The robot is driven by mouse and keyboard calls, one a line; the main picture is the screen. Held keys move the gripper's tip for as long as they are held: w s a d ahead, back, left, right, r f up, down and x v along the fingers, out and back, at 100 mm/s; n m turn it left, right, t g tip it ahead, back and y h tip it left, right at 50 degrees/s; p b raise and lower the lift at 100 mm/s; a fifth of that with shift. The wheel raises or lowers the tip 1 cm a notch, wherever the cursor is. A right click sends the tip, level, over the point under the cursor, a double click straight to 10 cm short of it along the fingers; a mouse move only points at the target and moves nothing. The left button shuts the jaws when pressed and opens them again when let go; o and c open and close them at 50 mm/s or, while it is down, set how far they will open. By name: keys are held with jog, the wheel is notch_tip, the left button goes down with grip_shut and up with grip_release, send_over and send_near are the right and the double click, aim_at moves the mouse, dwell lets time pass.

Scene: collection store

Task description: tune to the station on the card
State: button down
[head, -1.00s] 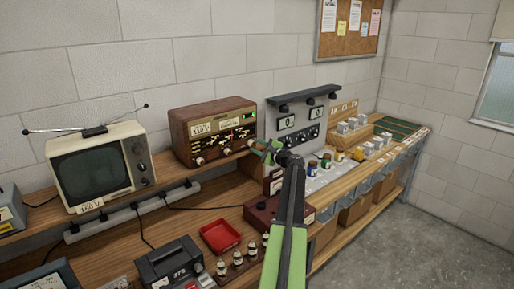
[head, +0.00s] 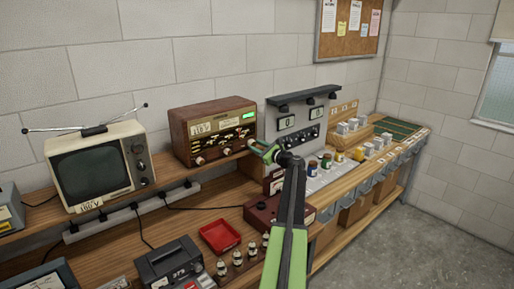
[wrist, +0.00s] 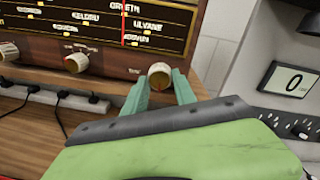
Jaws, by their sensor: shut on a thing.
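The wooden radio (head: 182,128) stands on the upper shelf, with a dark station dial and a green lit lamp (head: 248,116). In the wrist view, its dial (wrist: 165,18) carries pale station names, one reading like "ULVANE", and a red needle (wrist: 123,28) stands just left of that name. My gripper (wrist: 160,84) is shut on the radio's rightmost knob (wrist: 159,72), with a finger on each side. In the head view my gripper (head: 258,149) is at the radio's lower right corner. I cannot make out a station card.
Two other radio knobs (wrist: 76,62) are to the left of the held one. A television (head: 95,170) stands left of the radio. A grey panel with meters (head: 287,122) stands close on the right.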

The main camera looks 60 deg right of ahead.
dwell(0.4)
jog(key=c, duration=1)
grip_release()
jog(key=v, duration=1.7)
jog(key=shift+s+r, duration=0.2)
jog(key=shift+s, duration=0.1)
